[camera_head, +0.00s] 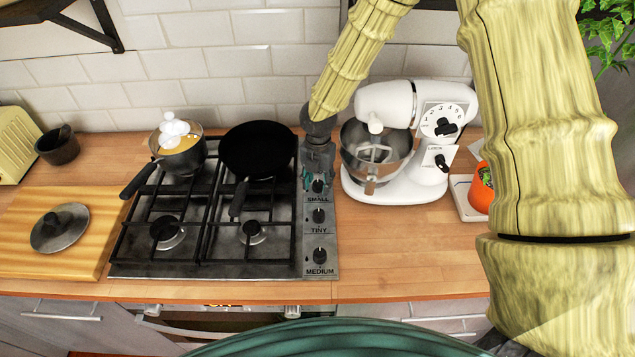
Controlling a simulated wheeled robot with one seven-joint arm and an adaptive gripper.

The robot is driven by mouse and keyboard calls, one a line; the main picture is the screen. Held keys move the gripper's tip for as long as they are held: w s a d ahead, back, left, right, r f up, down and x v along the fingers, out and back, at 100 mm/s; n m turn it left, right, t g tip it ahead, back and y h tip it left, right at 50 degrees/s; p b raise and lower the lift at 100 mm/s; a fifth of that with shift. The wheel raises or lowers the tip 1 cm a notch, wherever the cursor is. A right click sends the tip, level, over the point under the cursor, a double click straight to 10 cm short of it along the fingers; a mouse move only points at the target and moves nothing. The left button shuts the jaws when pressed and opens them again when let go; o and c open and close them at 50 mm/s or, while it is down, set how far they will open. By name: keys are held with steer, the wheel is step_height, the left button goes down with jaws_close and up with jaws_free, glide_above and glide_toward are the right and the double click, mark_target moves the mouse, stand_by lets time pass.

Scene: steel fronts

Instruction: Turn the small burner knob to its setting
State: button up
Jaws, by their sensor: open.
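The small burner knob (319,187) is a dark knob on the grey control strip (320,285) at the right side of the hob, just above the word SMALL. My gripper (319,177) points down over the far end of this strip, with its jaws open. Its fingertips are right at the small knob, seemingly one on each side. I cannot tell whether they touch it. The gripper hides the strip behind this knob. Nearer me on the strip are the tiny knob (319,215) and the medium knob (319,255).
A black frying pan (258,149) and a saucepan (180,152) stand on the hob's back burners, left of my gripper. A white stand mixer (400,185) stands close on the right. The worktop (420,255) in front of the mixer is clear.

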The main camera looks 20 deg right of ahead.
steer(key=shift+d+f, duration=0.1)
steer(key=shift+c, duration=1)
steer(key=c, duration=0.4)
steer(key=shift+f, duration=0.3)
steer(key=shift+m, duration=0.7)
steer(key=o, duration=0.9)
